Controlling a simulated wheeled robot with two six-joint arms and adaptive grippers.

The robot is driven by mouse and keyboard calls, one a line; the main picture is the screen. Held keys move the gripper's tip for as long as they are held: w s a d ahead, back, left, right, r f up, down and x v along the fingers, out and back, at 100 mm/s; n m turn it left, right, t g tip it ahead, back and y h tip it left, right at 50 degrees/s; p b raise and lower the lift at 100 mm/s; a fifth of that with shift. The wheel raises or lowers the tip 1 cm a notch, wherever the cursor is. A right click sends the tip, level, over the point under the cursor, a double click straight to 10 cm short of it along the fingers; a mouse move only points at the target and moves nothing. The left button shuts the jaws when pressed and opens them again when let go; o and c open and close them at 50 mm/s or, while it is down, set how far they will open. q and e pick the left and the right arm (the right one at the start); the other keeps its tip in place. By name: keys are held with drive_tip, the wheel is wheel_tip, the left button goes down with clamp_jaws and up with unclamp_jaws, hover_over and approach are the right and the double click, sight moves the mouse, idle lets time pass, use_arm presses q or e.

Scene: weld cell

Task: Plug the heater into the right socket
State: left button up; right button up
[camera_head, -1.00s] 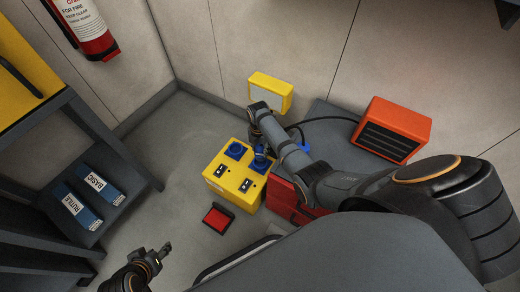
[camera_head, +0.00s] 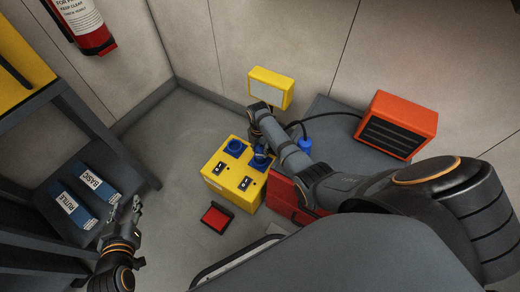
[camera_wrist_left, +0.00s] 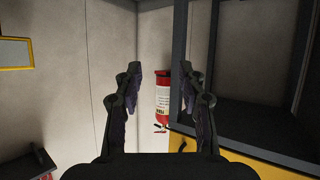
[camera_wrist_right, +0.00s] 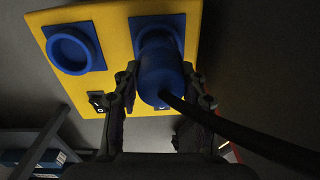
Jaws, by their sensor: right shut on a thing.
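The yellow power box (camera_head: 222,183) stands on the floor with two blue sockets. Its left socket (camera_head: 234,148) is empty; it also shows in the right wrist view (camera_wrist_right: 72,50). My right gripper (camera_head: 260,146) is at the right socket (camera_wrist_right: 178,27), shut on a blue plug (camera_wrist_right: 160,80) with a black cord. The plug is lined up over the right socket and covers it; I cannot tell how deep it sits. The orange heater (camera_head: 397,126) is at the right, with a black cord. My left gripper (camera_head: 126,208) is open and empty, by the shelf.
Another blue plug (camera_head: 304,146) lies beside my right arm; which cord runs to which plug is unclear. A yellow lamp (camera_head: 271,88) stands behind the box. A red pedal (camera_head: 217,217) is on the floor. The shelf (camera_head: 60,115) and extinguisher (camera_head: 85,24) are at left.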

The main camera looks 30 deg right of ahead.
sight(260, 154)
drive_tip(key=shift+f+b, duration=0.45)
drive_tip(key=shift+b, duration=0.05)
drive_tip(key=shift+f+b, duration=0.45)
use_arm(q)
drive_tip(key=w+r+t, duration=0.1)
drive_tip(key=r+t, duration=0.3)
drive_tip(key=r, duration=0.6)
drive_tip(key=w+r+t, duration=0.2)
drive_tip(key=r+t, duration=0.3)
drive_tip(key=r, duration=0.5)
drive_tip(key=shift+w+a, duration=0.25)
drive_tip(key=shift+w, duration=0.05)
drive_tip(key=shift+r+p, duration=0.3)
drive_tip(key=shift+r, duration=0.1)
drive_tip(key=shift+r+p, duration=0.25)
drive_tip(key=shift+p, duration=0.05)
drive_tip(key=shift+f+b, duration=0.4)
drive_tip(key=shift+f, duration=0.05)
use_arm(e)
drive_tip(key=shift+f, duration=0.6)
